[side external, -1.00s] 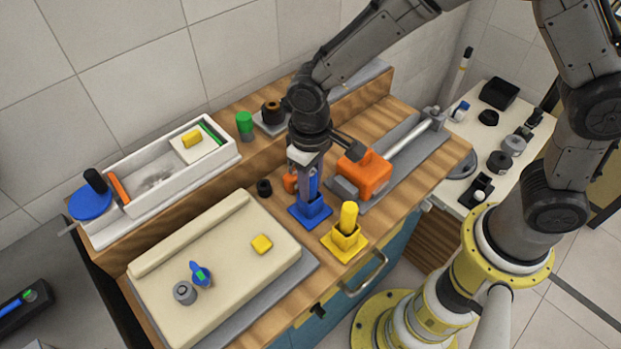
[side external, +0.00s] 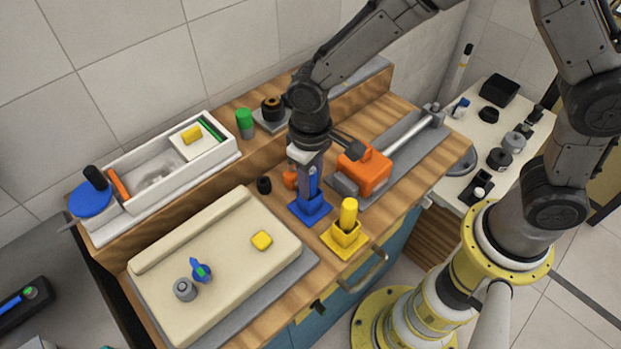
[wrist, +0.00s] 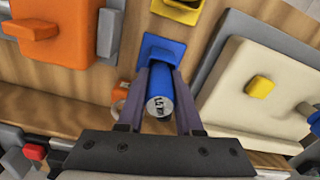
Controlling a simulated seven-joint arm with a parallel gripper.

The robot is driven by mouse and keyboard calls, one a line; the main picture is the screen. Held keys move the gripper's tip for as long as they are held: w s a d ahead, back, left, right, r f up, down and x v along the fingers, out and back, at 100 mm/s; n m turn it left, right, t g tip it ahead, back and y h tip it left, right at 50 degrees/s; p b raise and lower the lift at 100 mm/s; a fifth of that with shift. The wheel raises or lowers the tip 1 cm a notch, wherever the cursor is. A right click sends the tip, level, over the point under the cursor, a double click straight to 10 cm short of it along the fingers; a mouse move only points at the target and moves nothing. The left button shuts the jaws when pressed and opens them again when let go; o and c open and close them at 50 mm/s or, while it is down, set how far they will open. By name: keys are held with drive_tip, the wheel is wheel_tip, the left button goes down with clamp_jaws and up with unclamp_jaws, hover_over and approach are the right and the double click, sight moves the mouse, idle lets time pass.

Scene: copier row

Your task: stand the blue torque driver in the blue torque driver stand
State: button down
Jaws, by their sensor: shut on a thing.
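The blue torque driver (side external: 313,183) is upright between the fingers of my gripper (side external: 308,182), over the blue torque driver stand (side external: 310,208). Its lower end meets or enters the stand; the side view does not show how deep. In the wrist view my gripper (wrist: 160,100) is shut on the driver (wrist: 160,98), whose round printed end faces the camera. The blue stand (wrist: 163,44) lies just beyond it, and the driver hides part of its socket.
A yellow stand with a yellow tool (side external: 347,227) is close at the right. An orange block (side external: 364,171) on a grey rail is behind it. A cream pad (side external: 215,265) fills the left front. A small orange item (side external: 290,178) and a black ring (side external: 264,185) are close by.

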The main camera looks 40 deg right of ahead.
drive_tip(key=c, duration=0.5)
unclamp_jaws()
